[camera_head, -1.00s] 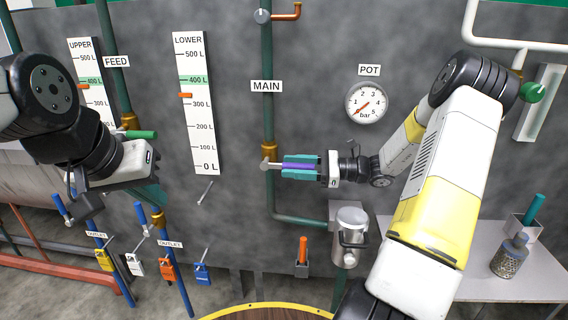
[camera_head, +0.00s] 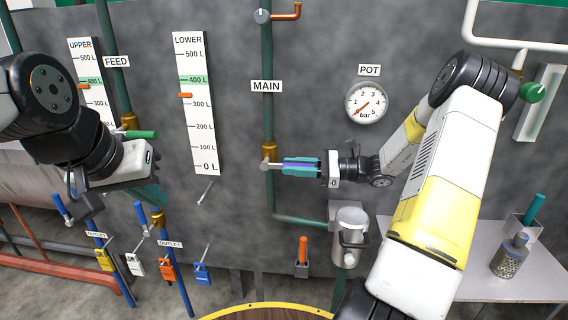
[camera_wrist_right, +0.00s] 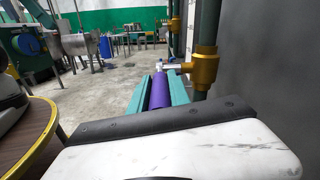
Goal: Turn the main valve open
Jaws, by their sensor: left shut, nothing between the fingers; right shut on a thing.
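The main valve has a brass body (camera_head: 268,150) on the green vertical pipe under the MAIN label (camera_head: 266,86). Its purple lever handle (camera_head: 301,166) points right, roughly level, across the pipe. My right gripper (camera_head: 292,166) is shut on the purple handle, with a teal finger above and below it. In the right wrist view the purple handle (camera_wrist_right: 159,92) lies between the teal fingers, with the brass valve body (camera_wrist_right: 205,68) just beyond. My left gripper (camera_head: 146,192) is shut and empty at the left, its fingertips partly hidden, well away from the main valve.
A green-handled feed valve (camera_head: 140,134) is near my left arm. Gauge boards and a pressure dial (camera_head: 366,103) are on the grey wall. A metal pot (camera_head: 350,236) sits below my right gripper. Coloured tags hang at the lower left. A wooden drum top (camera_head: 268,313) is at the front.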

